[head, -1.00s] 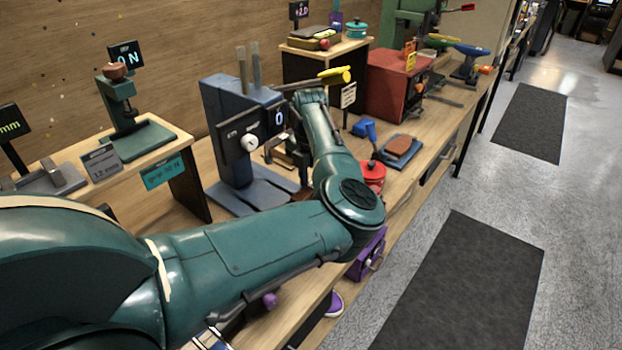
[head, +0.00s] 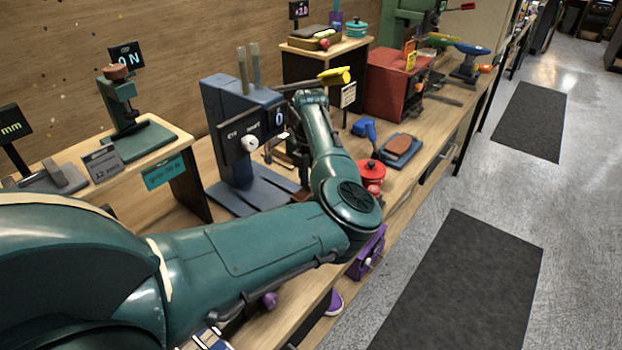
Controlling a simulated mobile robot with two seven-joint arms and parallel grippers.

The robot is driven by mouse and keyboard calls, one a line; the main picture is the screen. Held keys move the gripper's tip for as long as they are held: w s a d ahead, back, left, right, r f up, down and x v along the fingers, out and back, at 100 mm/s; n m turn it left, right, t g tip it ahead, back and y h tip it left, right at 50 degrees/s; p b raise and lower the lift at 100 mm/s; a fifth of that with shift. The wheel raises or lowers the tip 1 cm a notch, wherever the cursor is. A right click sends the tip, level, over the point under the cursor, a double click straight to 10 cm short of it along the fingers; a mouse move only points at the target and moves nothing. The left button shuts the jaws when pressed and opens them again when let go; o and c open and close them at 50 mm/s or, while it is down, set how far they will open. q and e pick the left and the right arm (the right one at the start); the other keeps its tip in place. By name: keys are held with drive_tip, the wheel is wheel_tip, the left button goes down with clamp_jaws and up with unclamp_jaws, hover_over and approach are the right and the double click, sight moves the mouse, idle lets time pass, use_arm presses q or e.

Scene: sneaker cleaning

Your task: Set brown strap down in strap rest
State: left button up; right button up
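My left arm comes in from the left, bends at the elbow and reaches up to the blue machine (head: 222,110). Its gripper (head: 290,152) is mostly hidden behind my forearm, and its fingers cannot be made out. A small brown piece (head: 300,194) shows at the machine's base beside my forearm; I cannot tell whether it is the brown strap or whether it is held. A brown flat pad (head: 404,146) lies on a blue-grey tray (head: 387,155) farther right. I cannot pick out the strap rest. My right gripper is not in view.
A red pot (head: 371,173) stands close to my elbow, with a blue tool (head: 365,129) behind it. A red box (head: 393,92) and a raised shelf (head: 324,62) stand farther back. A green press (head: 121,105) is at left.

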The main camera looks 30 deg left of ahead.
use_arm(q)
drive_tip(key=shift+f+b, duration=0.45)
drive_tip(key=shift+f, duration=0.65)
drive_tip(key=o, duration=1)
drive_tip(key=shift+o, duration=0.2)
drive_tip(key=shift+r, duration=0.3)
wheel_tip(320, 180, up, 7)
drive_tip(key=shift+f+b, duration=0.15)
drive_tip(key=shift+b, duration=0.4)
drive_tip(key=shift+s, duration=0.1)
